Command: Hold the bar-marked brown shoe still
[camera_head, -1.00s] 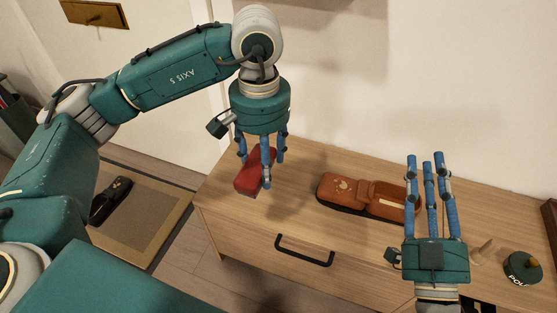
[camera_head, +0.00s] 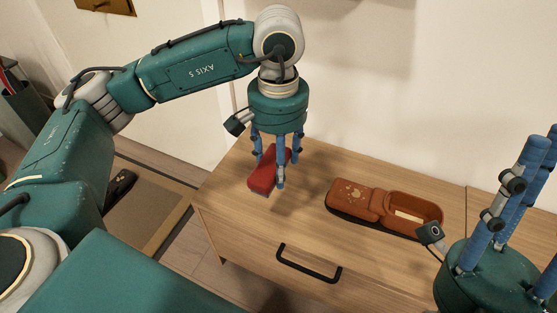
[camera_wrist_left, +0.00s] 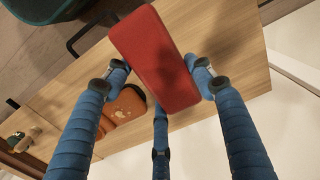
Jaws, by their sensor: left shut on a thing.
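A brown shoe (camera_head: 350,197) lies on the wooden cabinet top, toe to the left, opening to the right. Its toe bears a pale mark; I cannot make out a bar there. Part of it shows behind the fingers in the left wrist view (camera_wrist_left: 125,108). My left gripper (camera_head: 279,170) points down, left of the shoe and apart from it. It is shut on a red block (camera_head: 264,177), seen between the blue fingers in the left wrist view (camera_wrist_left: 155,58). My right gripper (camera_head: 540,160) points up at the right edge, open and empty, partly cut off.
The cabinet (camera_head: 240,225) has a black drawer handle (camera_head: 309,264) on its front. The top is clear between the red block and the shoe. A dark shoe (camera_head: 120,184) lies on a mat (camera_head: 150,212) on the floor at left. A wall stands behind.

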